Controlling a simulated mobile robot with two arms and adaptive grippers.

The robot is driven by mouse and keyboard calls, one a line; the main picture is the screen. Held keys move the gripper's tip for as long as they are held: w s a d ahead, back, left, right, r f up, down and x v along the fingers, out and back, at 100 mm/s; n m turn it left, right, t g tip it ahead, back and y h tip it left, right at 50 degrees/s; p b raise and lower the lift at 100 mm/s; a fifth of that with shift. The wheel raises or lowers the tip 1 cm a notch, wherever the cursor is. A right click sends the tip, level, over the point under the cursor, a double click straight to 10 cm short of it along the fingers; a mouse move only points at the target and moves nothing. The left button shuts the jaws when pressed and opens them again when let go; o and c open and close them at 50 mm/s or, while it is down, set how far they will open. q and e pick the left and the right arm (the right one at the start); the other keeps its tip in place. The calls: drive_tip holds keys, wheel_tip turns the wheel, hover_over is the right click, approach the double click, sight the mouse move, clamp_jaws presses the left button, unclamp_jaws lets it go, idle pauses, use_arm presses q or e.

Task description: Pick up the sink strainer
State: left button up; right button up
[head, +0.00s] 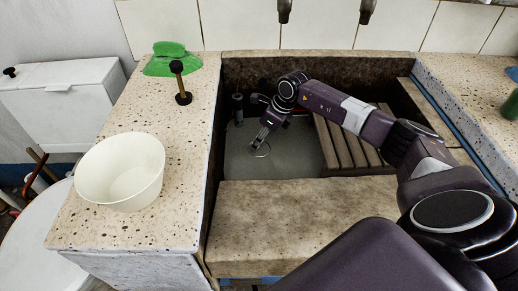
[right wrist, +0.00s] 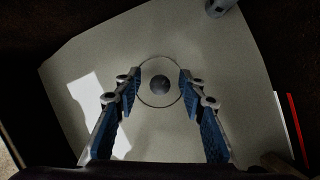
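The sink strainer (head: 261,150) shows as a thin round rim on the pale floor of the stone trough. In the right wrist view the strainer (right wrist: 160,97) is a pale disc with a dark outline and a dark round knob at its middle. My right gripper (head: 262,137) reaches down into the trough above it. In the right wrist view the right gripper (right wrist: 160,80) is open, with one blue-padded finger on each side of the knob and nothing between them. I cannot tell the exact height of the fingertips above the strainer. My left gripper is not in view.
A dark upright cylinder (head: 238,108) stands at the trough's back left. A slatted wooden rack (head: 335,147) fills its right side. Taps (head: 284,10) hang above. On the left counter are a white bowl (head: 122,172), a dark-knobbed upright item (head: 179,80) and a green cloth (head: 172,62).

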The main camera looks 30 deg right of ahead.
clamp_jaws()
idle(0.3)
